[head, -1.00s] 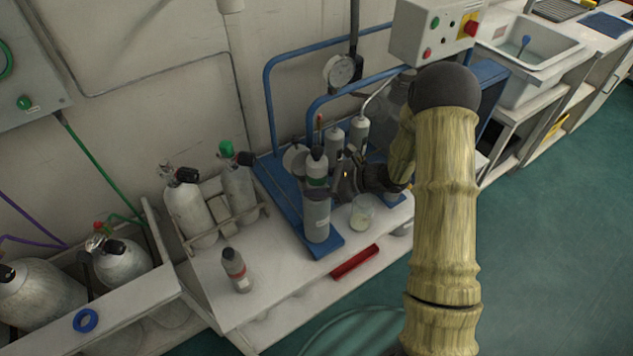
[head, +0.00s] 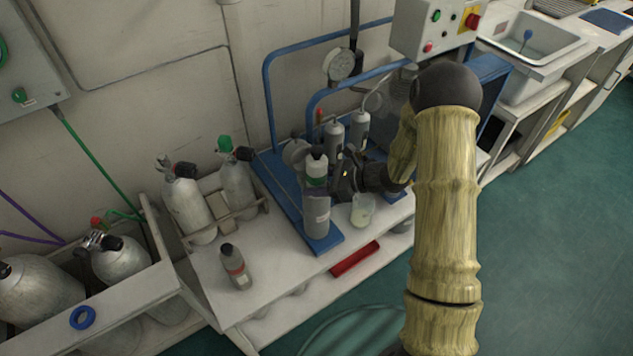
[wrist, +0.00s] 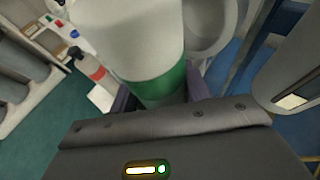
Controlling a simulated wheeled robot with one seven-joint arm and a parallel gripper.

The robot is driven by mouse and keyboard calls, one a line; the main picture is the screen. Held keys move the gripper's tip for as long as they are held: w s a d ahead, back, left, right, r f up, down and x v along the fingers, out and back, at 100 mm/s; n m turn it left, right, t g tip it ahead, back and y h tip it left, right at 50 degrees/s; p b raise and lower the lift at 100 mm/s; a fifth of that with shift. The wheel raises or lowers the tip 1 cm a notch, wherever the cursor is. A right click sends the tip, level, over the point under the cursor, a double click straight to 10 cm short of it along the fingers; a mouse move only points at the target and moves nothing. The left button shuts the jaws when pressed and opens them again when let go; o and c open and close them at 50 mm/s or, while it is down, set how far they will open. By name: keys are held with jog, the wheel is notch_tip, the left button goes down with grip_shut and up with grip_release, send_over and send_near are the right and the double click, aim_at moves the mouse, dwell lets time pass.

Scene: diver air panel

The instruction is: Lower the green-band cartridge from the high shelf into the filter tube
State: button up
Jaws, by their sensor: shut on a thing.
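The green-band cartridge (head: 316,173) is a grey upright cylinder; its green band (wrist: 160,80) shows large in the wrist view. My gripper (head: 318,192) is shut on the cartridge from the right, with purple fingers on either side of it. The filter tube (head: 316,219), a grey upright cylinder with a pale label, stands on the blue base directly below the cartridge in the head view. The fingers cover the place where cartridge and tube meet, so I cannot tell whether the cartridge's lower end is inside the tube.
Two grey cylinders (head: 359,130) stand behind my gripper near the blue frame (head: 268,85). A glass beaker (head: 362,210) is close to the right of the tube. A red-band bottle (head: 235,267) stands at front left.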

jog(key=shift+f, duration=0.15)
jog(key=o, duration=1.2)
jog(key=shift+f, duration=0.15)
jog(key=shift+c, duration=0.2)
jog(key=shift+o, duration=0.6)
jog(key=shift+s, duration=0.2)
jog(key=shift+w+f, duration=0.1)
jog(key=shift+w, duration=0.15)
jog(key=shift+s+d+r, duration=0.1)
jog(key=shift+r, duration=0.1)
jog(key=v, duration=1.7)
